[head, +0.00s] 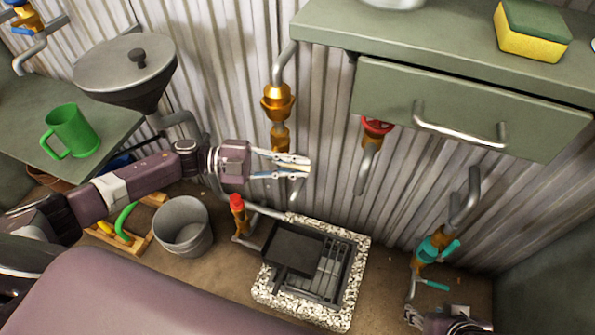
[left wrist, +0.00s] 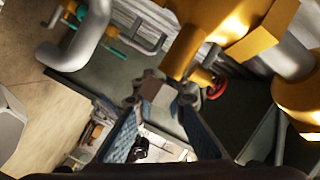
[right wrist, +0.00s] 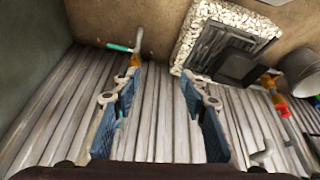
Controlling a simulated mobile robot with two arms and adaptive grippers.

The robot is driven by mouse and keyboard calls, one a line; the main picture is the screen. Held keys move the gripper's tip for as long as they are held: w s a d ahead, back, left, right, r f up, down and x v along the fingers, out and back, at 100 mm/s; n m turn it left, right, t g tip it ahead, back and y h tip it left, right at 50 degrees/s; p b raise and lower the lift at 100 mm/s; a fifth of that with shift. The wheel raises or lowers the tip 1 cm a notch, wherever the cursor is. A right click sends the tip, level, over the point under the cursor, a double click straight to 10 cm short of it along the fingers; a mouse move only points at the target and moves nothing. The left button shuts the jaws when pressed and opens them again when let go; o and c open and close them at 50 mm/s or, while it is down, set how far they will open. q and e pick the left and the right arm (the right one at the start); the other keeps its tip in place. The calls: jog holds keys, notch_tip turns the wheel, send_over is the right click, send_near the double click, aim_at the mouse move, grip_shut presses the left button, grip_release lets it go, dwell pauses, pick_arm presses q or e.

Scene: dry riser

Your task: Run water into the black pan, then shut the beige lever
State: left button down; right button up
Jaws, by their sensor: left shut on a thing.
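The black pan (head: 296,246) stands on a drain grate, over its left part; it also shows in the right wrist view (right wrist: 238,65). My left gripper (head: 300,163) is beside the brass tap (head: 279,103) on the wall, above the pan. In the left wrist view its fingers close on the small beige lever (left wrist: 156,91). In the head view the fingers mostly hide this lever. A grey spout (head: 297,187) hangs below the gripper. I see no water stream. My right gripper (right wrist: 155,95) is open and empty, low at the right.
A red-handled valve (head: 237,203) stands left of the pebble-edged drain (head: 352,262). A teal-handled valve (head: 432,248) is near my right gripper. A red wheel valve (head: 376,126) is under the drawer (head: 460,105). A grey bucket (head: 181,227) stands left.

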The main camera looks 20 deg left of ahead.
pick_arm(q)
jog(key=shift+a+r+h+b, duration=0.1)
jog(key=shift+r+h+b, duration=0.1)
jog(key=shift+h+b, duration=0.3)
jog(key=shift+a+r+n+t+h+b, duration=0.1)
jog(key=shift+r+n+t+h+b, duration=0.25)
jog(key=shift+h+b, duration=0.25)
jog(key=shift+r, duration=0.15)
pick_arm(e)
jog(key=w+a+r+t+y, duration=0.1)
jog(key=w+a+r+t, duration=0.1)
jog(key=w, duration=0.4)
jog(key=w+a+r+t, duration=0.2)
jog(key=w+r+t, duration=0.3)
jog(key=w+r, duration=0.1)
jog(key=shift+w+a+r+y, duration=0.2)
jog(key=shift+w+a+y, duration=0.05)
jog(key=shift+w+y, duration=0.15)
pick_arm(q)
jog(key=c, duration=2)
grip_release()
jog(key=shift+o, duration=0.2)
jog(key=v, duration=1.2)
